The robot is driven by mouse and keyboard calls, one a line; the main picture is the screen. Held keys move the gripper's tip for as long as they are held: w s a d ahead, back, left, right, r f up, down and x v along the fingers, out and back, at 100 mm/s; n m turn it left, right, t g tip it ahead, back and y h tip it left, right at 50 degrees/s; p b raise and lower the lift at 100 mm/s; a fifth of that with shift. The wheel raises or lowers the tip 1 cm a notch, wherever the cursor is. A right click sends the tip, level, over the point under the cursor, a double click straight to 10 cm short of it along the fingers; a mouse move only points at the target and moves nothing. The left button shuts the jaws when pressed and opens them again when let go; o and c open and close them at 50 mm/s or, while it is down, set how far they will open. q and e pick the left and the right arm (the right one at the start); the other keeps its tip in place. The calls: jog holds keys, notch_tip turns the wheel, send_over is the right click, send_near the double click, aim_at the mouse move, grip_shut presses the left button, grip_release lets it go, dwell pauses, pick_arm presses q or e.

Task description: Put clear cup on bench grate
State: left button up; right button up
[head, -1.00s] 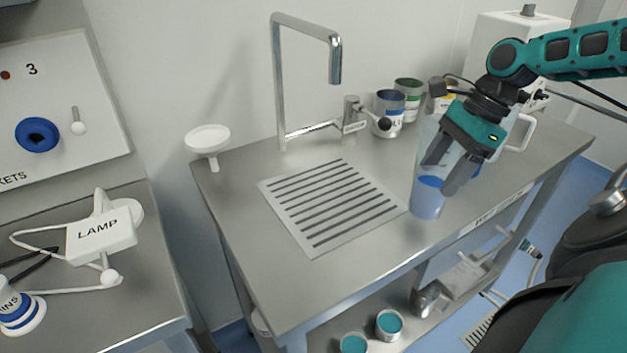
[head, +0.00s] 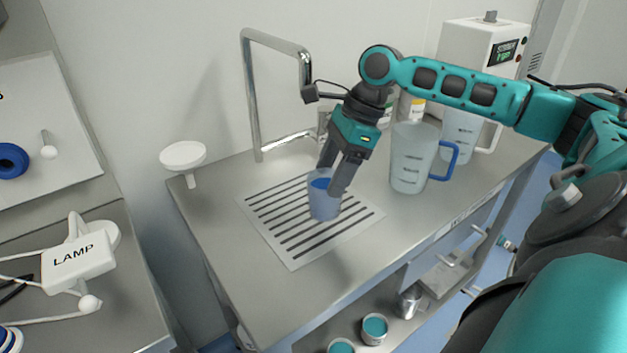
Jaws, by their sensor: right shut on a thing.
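The clear cup (head: 323,203), with a blue tint inside, is upright over the right half of the slotted bench grate (head: 292,258). My right gripper (head: 335,180) is shut on the cup's upper part, one finger on each side of it. The cup's base appears at or just above the grate; I cannot tell whether it touches. The grate lies flat on the steel bench, with its dark slots showing around the cup. My left gripper is not in view.
A tall faucet (head: 250,100) stands behind the grate. A clear jug with a blue handle (head: 409,165) and another clear jug (head: 461,135) stand to the right. A white funnel (head: 183,156) is at the bench's left corner. The bench front is clear.

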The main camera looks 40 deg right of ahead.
aim_at(313, 185)
jog(key=shift+w+a+r, duration=0.1)
jog(key=shift+w+a, duration=1.1)
jog(key=shift+f, duration=1.8)
jog(key=shift+f, duration=0.1)
jog(key=o, duration=1.7)
jog(key=shift+c, duration=0.2)
jog(key=v, duration=0.7)
jog(key=shift+r, duration=0.35)
jog(key=shift+s+f, duration=0.1)
